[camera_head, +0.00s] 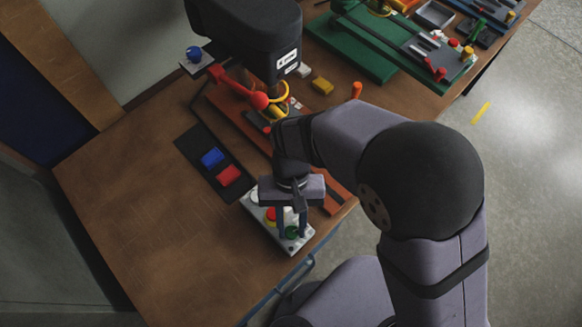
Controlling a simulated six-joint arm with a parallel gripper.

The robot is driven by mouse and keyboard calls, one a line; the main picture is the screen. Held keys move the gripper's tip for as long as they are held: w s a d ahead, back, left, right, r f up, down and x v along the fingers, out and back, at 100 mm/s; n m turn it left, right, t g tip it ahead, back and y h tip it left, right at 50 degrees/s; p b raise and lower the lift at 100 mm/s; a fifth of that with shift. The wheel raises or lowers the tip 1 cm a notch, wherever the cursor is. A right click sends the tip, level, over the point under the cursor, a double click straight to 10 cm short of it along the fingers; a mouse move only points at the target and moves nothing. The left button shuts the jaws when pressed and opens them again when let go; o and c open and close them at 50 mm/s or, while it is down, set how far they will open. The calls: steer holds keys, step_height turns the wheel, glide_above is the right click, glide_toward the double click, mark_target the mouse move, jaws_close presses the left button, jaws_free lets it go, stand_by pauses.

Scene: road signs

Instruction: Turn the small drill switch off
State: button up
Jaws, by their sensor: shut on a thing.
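A light grey control box (270,237) sits at the front edge of the wooden table. On it are a red button on yellow (271,214), a green button (292,232) and a white knob (255,197). My gripper (291,222) points down over the right part of the box. Its fingers are shut on a small pale part there, which seems to be the switch; the fingers hide much of it, and I cannot tell its position. The black drill machine (245,30) with a red lever (240,87) stands at the back.
A black panel with a blue rocker (212,157) and a red rocker (228,175) lies left of the box. A yellow block (322,86) and an orange peg (356,90) stand behind my arm. Green-based equipment (350,50) is at the back right. The table's left side is clear.

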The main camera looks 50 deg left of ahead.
steer(key=shift+a+m, duration=0.1)
steer(key=shift+m, duration=0.2)
steer(key=o, duration=1)
steer(key=shift+b+v, duration=1.15)
steer(key=shift+v, duration=2.5)
steer(key=shift+w, duration=0.15)
